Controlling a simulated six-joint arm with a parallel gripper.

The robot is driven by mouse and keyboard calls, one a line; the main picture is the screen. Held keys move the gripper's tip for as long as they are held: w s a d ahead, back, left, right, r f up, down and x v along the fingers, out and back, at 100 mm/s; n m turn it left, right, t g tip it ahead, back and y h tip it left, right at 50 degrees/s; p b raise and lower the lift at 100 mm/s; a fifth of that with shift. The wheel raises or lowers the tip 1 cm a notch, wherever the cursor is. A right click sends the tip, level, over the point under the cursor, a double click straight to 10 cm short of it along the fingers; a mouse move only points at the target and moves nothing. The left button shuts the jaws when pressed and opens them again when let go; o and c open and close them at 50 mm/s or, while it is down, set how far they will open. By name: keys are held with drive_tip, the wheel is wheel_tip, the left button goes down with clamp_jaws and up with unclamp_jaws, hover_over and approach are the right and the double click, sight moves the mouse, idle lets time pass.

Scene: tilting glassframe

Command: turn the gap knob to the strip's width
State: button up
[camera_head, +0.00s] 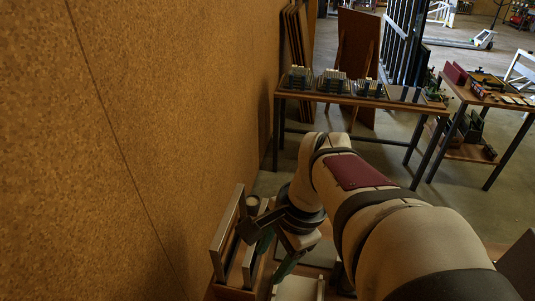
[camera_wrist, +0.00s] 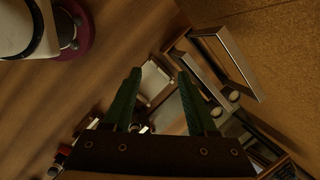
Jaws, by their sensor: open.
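A metal-framed fixture (camera_head: 228,233) stands upright beside the wall in the head view, partly hidden by my wrist. It also shows in the wrist view as a tilted silver frame (camera_wrist: 240,65). A pale round knob-like part (camera_head: 252,203) sits at its top; in the wrist view, round pale parts (camera_wrist: 233,96) lie right of my fingers. I cannot tell which is the gap knob. My gripper (camera_wrist: 159,74) is open, its two green fingers apart with nothing held. In the head view my gripper (camera_head: 275,256) is right of the fixture. I cannot make out the strip for certain.
A cork-like wall (camera_head: 140,130) closes off the left side. A white piece (camera_head: 298,288) lies below my gripper at the bottom edge. A bench (camera_head: 350,98) with several racks stands further back, with a second table (camera_head: 490,97) to its right.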

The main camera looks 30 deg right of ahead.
drive_tip(key=shift+o, duration=0.6)
drive_tip(key=d+m+t, duration=0.1)
drive_tip(key=d+m, duration=0.5)
drive_tip(key=d, duration=0.4)
drive_tip(key=shift+w+r+m+h, duration=0.2)
drive_tip(key=shift+w+m+h, duration=0.1)
drive_tip(key=shift+w, duration=0.1)
drive_tip(key=s+d+m+t+h, duration=0.1)
drive_tip(key=s+d+m, duration=0.2)
drive_tip(key=d+m, duration=0.35)
drive_tip(key=s+d+m+t+h, duration=0.1)
drive_tip(key=s+d+m, duration=0.3)
drive_tip(key=d, duration=0.6)
drive_tip(key=x, duration=1.6)
drive_tip(key=shift+s+a+f, duration=0.15)
drive_tip(key=shift+a+f, duration=0.1)
drive_tip(key=shift+f, duration=0.05)
clamp_jaws()
